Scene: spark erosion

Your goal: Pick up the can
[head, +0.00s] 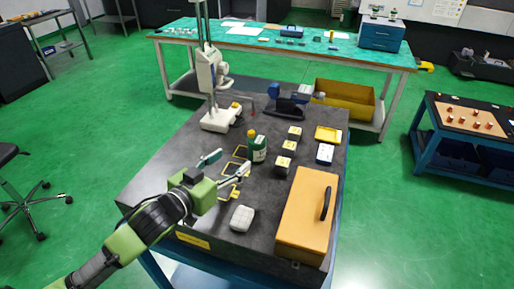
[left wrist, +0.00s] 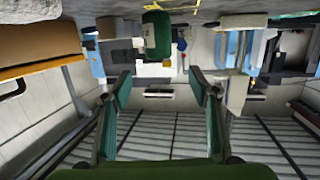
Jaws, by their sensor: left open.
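My left gripper (head: 231,163) is open and empty, low over the bench, just left and in front of the can. In the left wrist view, which appears upside down, the can (left wrist: 157,35) shows beyond the fingertips, centred between the two fingers of my left gripper (left wrist: 160,88). The can is apart from both fingers. My right gripper is not in view.
An orange case (head: 301,215) with a black handle lies right of the gripper. A white rounded block (head: 242,218) is in front. Small yellow-topped boxes (head: 283,165) stand right of the can. A white stand (head: 215,120) rises behind. A yellow outline (head: 238,165) lies near the gripper.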

